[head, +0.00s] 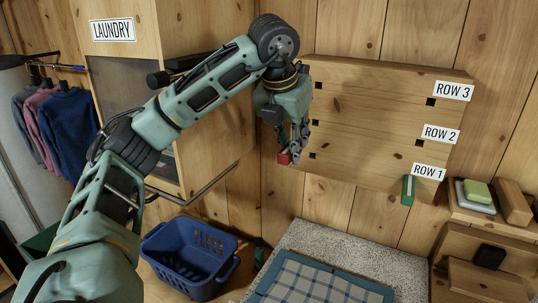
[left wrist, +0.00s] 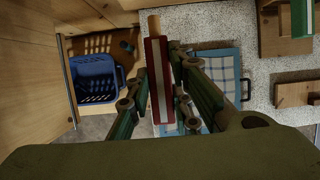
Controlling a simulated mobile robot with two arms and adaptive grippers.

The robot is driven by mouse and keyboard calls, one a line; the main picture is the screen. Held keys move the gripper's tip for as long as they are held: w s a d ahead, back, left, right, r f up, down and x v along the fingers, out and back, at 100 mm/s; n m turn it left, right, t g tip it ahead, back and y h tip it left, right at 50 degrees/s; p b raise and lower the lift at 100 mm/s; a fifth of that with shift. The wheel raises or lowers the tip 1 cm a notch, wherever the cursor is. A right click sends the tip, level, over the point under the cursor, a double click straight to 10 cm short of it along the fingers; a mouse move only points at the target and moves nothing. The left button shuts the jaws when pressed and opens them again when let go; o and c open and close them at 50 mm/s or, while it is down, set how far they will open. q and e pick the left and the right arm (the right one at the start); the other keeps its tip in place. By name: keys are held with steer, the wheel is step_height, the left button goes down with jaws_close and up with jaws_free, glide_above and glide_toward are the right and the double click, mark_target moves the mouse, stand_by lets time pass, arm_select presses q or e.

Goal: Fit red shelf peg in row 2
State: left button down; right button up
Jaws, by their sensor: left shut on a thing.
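A red shelf peg (head: 284,158) is in my left gripper (head: 294,150), in front of the left edge of the wooden board (head: 365,125). In the left wrist view the red peg (left wrist: 158,85) has a pale stripe and a wooden pin at its far end, between the fingers of my left gripper (left wrist: 158,72). The board has dark square holes at left and right, labelled ROW 3 (head: 453,91), ROW 2 (head: 440,134) and ROW 1 (head: 428,173). The left ROW 2 hole (head: 315,122) is above the gripper's fingertips. I cannot tell if the peg touches the board. My right gripper is not in view.
A green peg (head: 408,190) sits at the right end of ROW 1. A blue basket (head: 190,255) and a speckled counter with a checked cloth (head: 310,285) lie below. A wooden cabinet (head: 205,90) stands close at left. Small blocks rest on a right ledge (head: 485,216).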

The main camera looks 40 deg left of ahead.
arm_select(q)
steer(key=shift+s+r, duration=0.1)
steer(key=shift+r, duration=0.85)
steer(key=shift+w+d+f, duration=0.1)
steer(key=shift+w+d, duration=0.15)
steer(key=shift+w, duration=0.1)
steer(key=shift+w+a+p, duration=0.15)
steer(key=shift+w+p, duration=0.25)
steer(key=shift+p, duration=0.15)
steer(key=w, duration=0.1)
steer(key=w+p, duration=0.1)
steer(key=shift+w+a, duration=0.25)
steer(key=shift+w, duration=0.05)
steer(key=shift+w+a+p, duration=0.15)
steer(key=shift+w+p, duration=0.5)
steer(key=shift+w+a, duration=0.15)
steer(key=shift+w, duration=0.25)
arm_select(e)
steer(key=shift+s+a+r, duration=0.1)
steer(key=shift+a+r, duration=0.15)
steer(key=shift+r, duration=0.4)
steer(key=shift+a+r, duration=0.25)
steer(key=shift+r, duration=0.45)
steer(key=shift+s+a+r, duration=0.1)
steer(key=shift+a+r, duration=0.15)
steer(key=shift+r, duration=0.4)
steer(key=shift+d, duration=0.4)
